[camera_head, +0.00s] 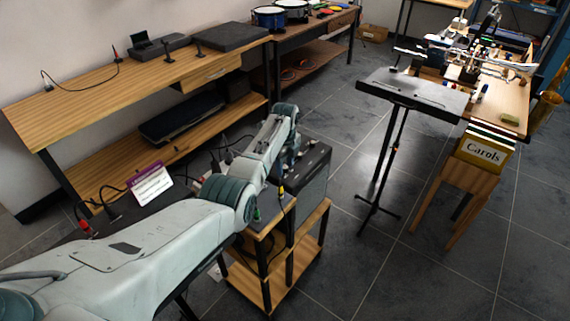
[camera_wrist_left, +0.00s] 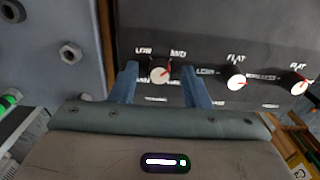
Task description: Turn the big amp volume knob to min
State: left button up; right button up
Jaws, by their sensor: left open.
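The amp (camera_head: 312,178) is a dark box on a wooden stand in the head view. My left arm reaches over from the left and hides part of its front. In the left wrist view the amp's dark panel (camera_wrist_left: 255,45) carries a row of knobs with white faces and red pointers: a left knob (camera_wrist_left: 159,71), a middle knob (camera_wrist_left: 235,79) and a right knob (camera_wrist_left: 299,85). My left gripper (camera_wrist_left: 160,75) is open, its two blue fingers on either side of the left knob. I cannot tell whether they touch it. My right gripper is not in view.
A wooden stand (camera_head: 268,287) holds the amp. A long wooden bench (camera_head: 90,90) is at the left. Grey floor lies open between.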

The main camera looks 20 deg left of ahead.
pick_arm(q)
jog(key=shift+c, duration=1.1)
grip_shut()
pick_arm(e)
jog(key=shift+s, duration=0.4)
pick_arm(q)
jog(key=shift+r, duration=0.1)
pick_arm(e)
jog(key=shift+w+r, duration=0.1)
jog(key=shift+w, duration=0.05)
